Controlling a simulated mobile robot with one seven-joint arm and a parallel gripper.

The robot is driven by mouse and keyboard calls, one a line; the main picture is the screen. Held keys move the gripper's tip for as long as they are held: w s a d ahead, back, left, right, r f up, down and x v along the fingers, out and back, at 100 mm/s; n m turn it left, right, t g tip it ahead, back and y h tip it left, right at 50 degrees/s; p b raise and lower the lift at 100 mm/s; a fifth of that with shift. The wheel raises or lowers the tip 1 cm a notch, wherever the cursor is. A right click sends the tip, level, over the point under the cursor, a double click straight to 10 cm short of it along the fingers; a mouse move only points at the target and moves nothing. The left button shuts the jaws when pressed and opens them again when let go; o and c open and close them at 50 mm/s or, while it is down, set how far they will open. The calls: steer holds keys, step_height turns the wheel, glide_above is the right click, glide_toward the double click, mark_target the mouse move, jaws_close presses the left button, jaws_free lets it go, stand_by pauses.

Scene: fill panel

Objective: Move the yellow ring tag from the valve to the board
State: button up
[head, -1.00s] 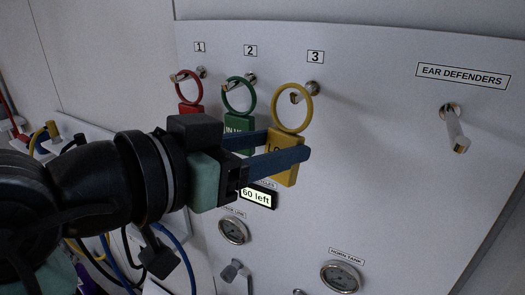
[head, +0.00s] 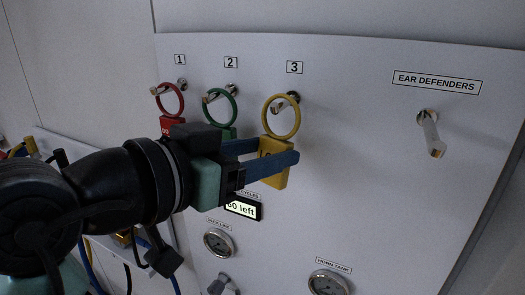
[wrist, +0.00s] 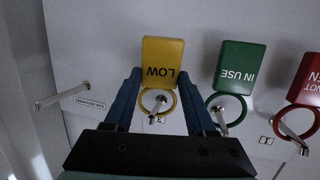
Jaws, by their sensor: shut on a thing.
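The yellow ring tag (head: 274,166) has a flat block marked LOW and a ring above it. My gripper (head: 279,157) is shut on its block, one blue finger on each side. The tag hangs upright in front of the grey board (head: 370,190), at the metal peg under label 3 (head: 294,67). The peg shows through the ring in the head view. The wrist view shows the tag (wrist: 162,62) between the fingers, with the peg (wrist: 157,105) inside the ring outline. How far the ring is over the peg is hard to tell. No valve is clearly identifiable.
A red ring tag (head: 171,124) and a green ring tag (head: 221,107) hang on pegs 1 and 2, close left of my gripper. An empty peg (head: 431,135) sits under EAR DEFENDERS at right. Gauges (head: 218,242) and a display (head: 241,208) lie below.

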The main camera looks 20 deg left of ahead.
steer(key=o, duration=1.4)
steer(key=b+v, duration=0.4)
steer(key=v, duration=0.9)
steer(key=shift+b, duration=0.3)
